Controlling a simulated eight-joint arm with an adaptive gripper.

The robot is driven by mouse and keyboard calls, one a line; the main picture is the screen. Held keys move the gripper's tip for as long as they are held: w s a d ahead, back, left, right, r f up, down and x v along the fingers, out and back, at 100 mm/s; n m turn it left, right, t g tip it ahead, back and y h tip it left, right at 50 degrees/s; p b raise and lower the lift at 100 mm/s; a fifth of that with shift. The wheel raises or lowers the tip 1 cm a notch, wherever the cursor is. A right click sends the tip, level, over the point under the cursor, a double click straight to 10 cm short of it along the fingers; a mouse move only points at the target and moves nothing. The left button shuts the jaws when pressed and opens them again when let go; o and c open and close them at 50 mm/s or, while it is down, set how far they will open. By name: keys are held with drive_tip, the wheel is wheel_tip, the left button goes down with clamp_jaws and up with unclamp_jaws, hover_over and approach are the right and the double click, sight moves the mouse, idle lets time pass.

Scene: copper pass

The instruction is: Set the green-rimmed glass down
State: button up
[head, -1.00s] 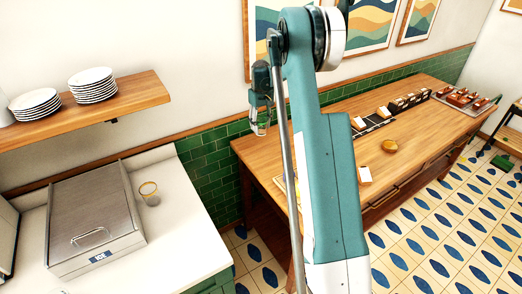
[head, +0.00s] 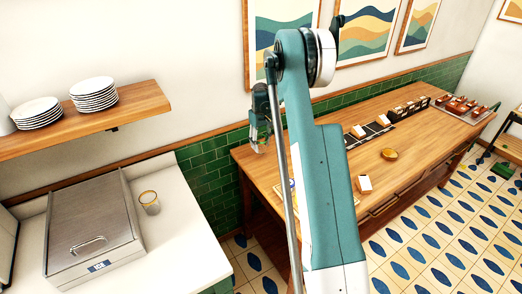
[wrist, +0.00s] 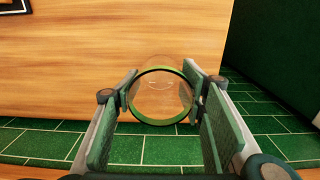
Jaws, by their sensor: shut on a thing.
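The green-rimmed glass (wrist: 160,96) is clear, with a green ring at its mouth. My gripper (wrist: 157,98) is shut on it, one finger pad on each side, and the wrist view looks down into its mouth. In the head view my gripper (head: 260,142) holds it over the near left end of the wooden table (head: 420,135). I cannot tell whether the glass base touches the wood. In the wrist view the wooden top (wrist: 90,60) lies beyond the glass, with green tiles under the fingers.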

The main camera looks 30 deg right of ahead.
sight(261, 149)
drive_tip(key=shift+f, duration=1.9)
drive_tip(key=shift+f, duration=0.2)
drive_tip(key=o, duration=1)
drive_tip(key=shift+r, duration=0.15)
wheel_tip(261, 149, up, 12)
drive_tip(key=shift+r, duration=0.1)
